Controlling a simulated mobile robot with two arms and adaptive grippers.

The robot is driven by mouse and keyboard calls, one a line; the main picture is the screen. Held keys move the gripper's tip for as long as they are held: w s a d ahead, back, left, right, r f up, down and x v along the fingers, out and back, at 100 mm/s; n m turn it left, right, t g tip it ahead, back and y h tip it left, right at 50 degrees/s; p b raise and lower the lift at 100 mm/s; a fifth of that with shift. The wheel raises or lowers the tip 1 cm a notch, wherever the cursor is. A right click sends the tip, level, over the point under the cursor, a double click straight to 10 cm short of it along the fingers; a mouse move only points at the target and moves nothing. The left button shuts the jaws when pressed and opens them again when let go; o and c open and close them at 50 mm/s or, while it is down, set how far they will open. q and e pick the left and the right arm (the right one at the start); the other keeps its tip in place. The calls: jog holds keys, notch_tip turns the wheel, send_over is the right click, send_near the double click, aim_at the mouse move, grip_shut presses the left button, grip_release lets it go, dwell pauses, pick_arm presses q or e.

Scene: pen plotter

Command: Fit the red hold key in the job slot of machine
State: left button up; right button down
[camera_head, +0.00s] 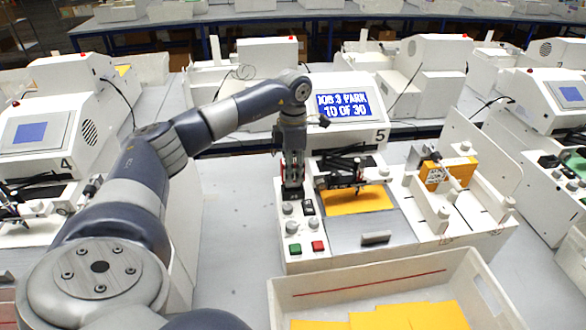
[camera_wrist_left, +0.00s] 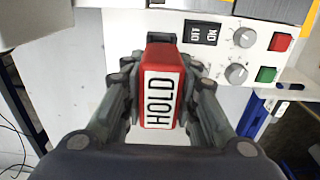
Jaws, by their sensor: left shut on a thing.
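My left gripper (camera_head: 292,190) is over the left end of the control panel of machine 5 (camera_head: 330,255). In the left wrist view my left gripper (camera_wrist_left: 162,100) is shut on the red hold key (camera_wrist_left: 158,95), with its white HOLD label facing the camera. The key's far end is at the white panel (camera_wrist_left: 225,30), beside the OFF/ON switch (camera_wrist_left: 203,35). My right gripper is not in view.
The screen (camera_head: 342,104) reads "JOB 3 PARK 10 OF 30". Knobs, a green button (camera_head: 295,249) and a red button (camera_head: 318,246) sit near the gripper. An orange sheet (camera_head: 355,200) lies on the bed. A white bin (camera_head: 390,285) with orange sheets stands in front.

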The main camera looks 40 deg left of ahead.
pick_arm(q)
jog(key=shift+f+b, duration=0.95)
jog(key=shift+f, duration=0.65)
jog(key=o, duration=1.1)
notch_tip(320, 180, up, 12)
jog(key=shift+r, duration=0.1)
